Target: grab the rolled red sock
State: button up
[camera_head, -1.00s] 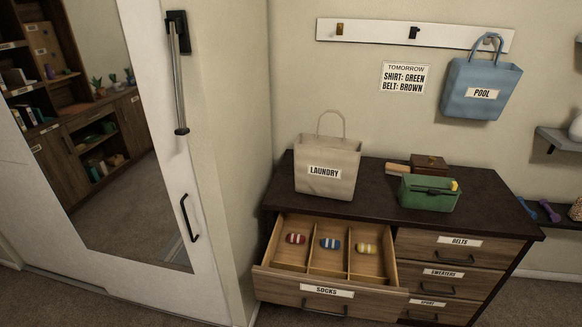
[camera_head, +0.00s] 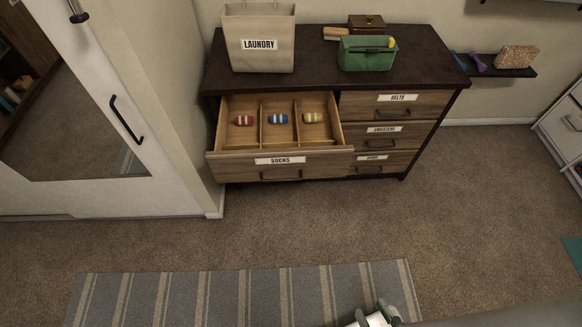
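The rolled red sock (camera_head: 244,120), red with white bands, lies in the left compartment of the open socks drawer (camera_head: 280,161). A rolled blue sock (camera_head: 277,119) lies in the middle compartment and a rolled yellow sock (camera_head: 312,117) in the right one. Thin wooden dividers separate them. None of the socks is covered.
The dresser top (camera_head: 310,70) holds a laundry bag (camera_head: 259,50), a green box (camera_head: 366,55) and a brown box (camera_head: 366,23). The drawers at right are shut. A mirrored door (camera_head: 150,110) stands at left. Open carpet (camera_head: 330,225) and a striped rug (camera_head: 240,295) lie in front.

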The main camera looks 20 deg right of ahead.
aim_at(239, 121)
jog(key=i+j+z, duration=0.25)
jog(key=i, duration=0.25)
jog(key=i+j+z, duration=0.3)
jog(key=i, duration=0.15)
